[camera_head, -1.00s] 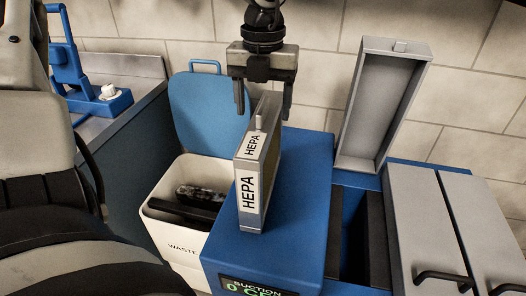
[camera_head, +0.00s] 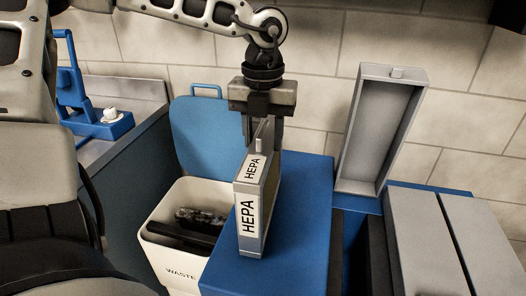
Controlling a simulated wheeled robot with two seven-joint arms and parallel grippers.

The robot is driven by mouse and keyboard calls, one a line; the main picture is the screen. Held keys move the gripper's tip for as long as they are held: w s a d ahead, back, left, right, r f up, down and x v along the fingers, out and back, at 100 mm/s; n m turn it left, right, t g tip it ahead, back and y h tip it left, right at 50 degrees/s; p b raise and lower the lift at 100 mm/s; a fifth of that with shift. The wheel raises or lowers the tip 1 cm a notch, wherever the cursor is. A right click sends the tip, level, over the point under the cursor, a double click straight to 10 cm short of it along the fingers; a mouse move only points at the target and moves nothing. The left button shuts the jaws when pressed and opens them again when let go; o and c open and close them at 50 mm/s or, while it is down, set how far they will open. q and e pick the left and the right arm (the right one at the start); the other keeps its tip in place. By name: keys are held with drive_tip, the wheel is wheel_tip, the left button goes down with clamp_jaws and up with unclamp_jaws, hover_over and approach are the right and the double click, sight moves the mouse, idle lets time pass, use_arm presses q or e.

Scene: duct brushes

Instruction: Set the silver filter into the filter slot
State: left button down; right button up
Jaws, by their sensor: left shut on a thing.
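The silver filter (camera_head: 250,210) stands upright on the blue machine's top (camera_head: 295,215), with white HEPA labels on its front edge and top. My left gripper (camera_head: 262,143) points down from above, with its fingers closed on the small tab at the filter's top. The filter still appears to rest on the blue top. To its right, a dark opening (camera_head: 357,250) in the blue housing, below a raised silver lid (camera_head: 382,125), looks like the filter slot; its inside is mostly hidden. My right gripper is out of view.
A white waste bin (camera_head: 172,236) with its blue lid (camera_head: 212,135) open stands left of the machine and holds dark items. Grey covers (camera_head: 425,235) lie right of the opening. A blue tool (camera_head: 100,123) sits on the left counter. A tiled wall stands behind.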

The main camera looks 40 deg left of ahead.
use_arm(q)
wheel_tip(320, 180, up, 9)
drive_tip(key=shift+r, duration=0.1)
wheel_tip(320, 180, up, 6)
drive_tip(key=p, duration=0.3)
drive_tip(key=shift+f+p, duration=0.25)
drive_tip(key=shift+p, duration=0.1)
